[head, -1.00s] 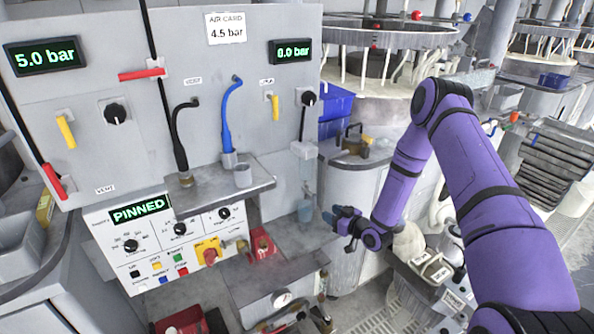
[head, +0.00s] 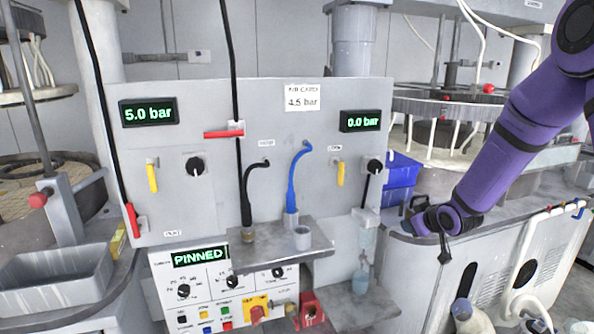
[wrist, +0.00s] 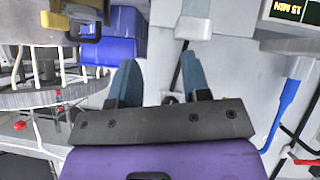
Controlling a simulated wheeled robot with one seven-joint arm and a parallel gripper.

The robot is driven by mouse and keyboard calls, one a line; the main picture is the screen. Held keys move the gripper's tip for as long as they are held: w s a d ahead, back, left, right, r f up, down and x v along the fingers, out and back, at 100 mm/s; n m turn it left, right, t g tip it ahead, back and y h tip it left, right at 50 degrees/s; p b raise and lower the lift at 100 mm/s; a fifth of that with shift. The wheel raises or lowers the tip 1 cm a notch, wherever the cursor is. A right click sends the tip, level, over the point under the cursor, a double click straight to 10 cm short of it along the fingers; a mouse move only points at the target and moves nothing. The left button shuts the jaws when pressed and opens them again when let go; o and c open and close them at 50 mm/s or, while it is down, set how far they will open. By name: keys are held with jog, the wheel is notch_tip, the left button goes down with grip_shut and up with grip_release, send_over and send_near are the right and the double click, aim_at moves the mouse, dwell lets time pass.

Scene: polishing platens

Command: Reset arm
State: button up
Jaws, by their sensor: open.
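My purple arm comes in from the upper right of the head view, and its far end hangs in front of the counter to the right of the grey control panel (head: 230,110). My gripper (head: 444,254) shows there small and dark, partly hidden by the wrist. In the wrist view my gripper (wrist: 158,75) has its two blue-grey fingers apart with nothing held between them. The pale grey panel side lies beyond the fingers in that view.
Blue bins (head: 401,175) stand behind my wrist. A blue hose (head: 293,180) and a metal cup (head: 302,238) are at the panel shelf. A round platen machine (head: 465,104) stands at the back right.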

jog(key=s+r+m+g+h, duration=0.2)
jog(key=s+r+m+h, duration=0.1)
jog(key=s+r, duration=1.3)
jog(key=s+a+r+m+g, duration=0.1)
jog(key=s+r, duration=0.2)
jog(key=s, duration=0.9)
jog(key=s+a+r+m+g, duration=0.1)
jog(key=s+r+g, duration=0.1)
jog(key=s, duration=1.1)
jog(key=shift+a+r+m+g+y, duration=0.2)
jog(key=shift+r+m+g+y, duration=0.15)
jog(key=shift+r, duration=0.25)
jog(key=shift+w, duration=0.2)
